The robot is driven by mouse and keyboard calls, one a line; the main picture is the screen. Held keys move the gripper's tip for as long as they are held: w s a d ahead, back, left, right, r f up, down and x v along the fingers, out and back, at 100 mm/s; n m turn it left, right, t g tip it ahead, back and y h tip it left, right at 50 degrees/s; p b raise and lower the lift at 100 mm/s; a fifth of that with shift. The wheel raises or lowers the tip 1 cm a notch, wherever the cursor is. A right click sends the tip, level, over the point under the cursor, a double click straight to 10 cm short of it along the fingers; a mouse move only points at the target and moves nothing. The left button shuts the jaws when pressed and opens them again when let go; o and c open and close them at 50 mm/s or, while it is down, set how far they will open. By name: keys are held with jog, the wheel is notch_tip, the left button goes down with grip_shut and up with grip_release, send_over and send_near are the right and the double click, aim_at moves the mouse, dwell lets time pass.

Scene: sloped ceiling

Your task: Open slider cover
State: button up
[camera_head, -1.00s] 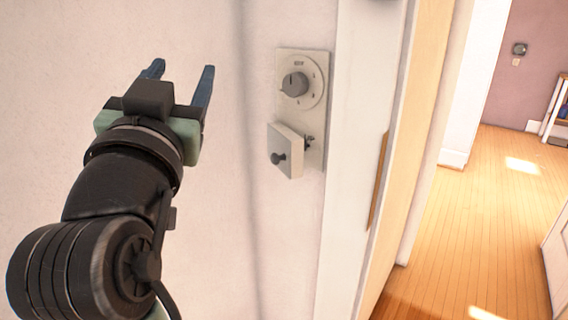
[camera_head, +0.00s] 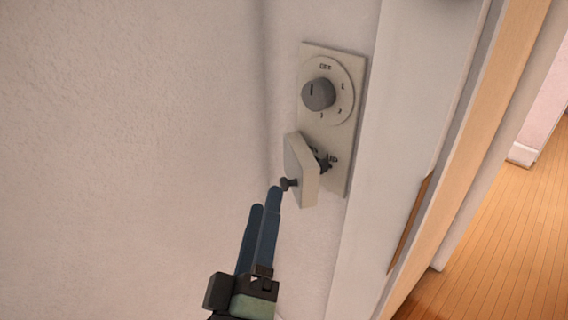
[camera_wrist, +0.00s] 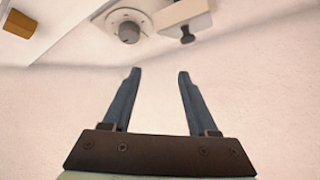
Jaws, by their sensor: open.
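The slider cover (camera_head: 302,170) is a small pale square plate with a dark knob (camera_head: 289,184) on its face. It sits at the lower part of a wall panel (camera_head: 344,125), standing out from it, with dark parts and lettering visible at its right side. In the wrist view the cover (camera_wrist: 181,15) is at the top with its knob (camera_wrist: 187,35) pointing down. My gripper (camera_head: 265,197) is just below and left of the knob. In the wrist view my gripper (camera_wrist: 158,72) is open and empty, its fingers apart. I cannot tell whether a fingertip touches the knob.
A grey round dial (camera_head: 318,94) sits above the cover on the same panel. A white door frame (camera_head: 400,130) stands to the right, with an open doorway and wooden floor (camera_head: 500,220) beyond. The wall (camera_head: 140,130) to the left is bare.

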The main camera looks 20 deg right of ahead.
aim_at(282, 185)
jog(key=s+a+f+n+p, duration=0.1)
jog(key=s+f+n, duration=0.2)
jog(key=f+n, duration=0.25)
jog(key=shift+m+g, duration=0.4)
jog(key=shift+m, duration=0.05)
jog(key=shift+p+x, duration=2.05)
jog(key=shift+x, duration=4.4)
jog(key=shift+f, duration=0.1)
grip_shut()
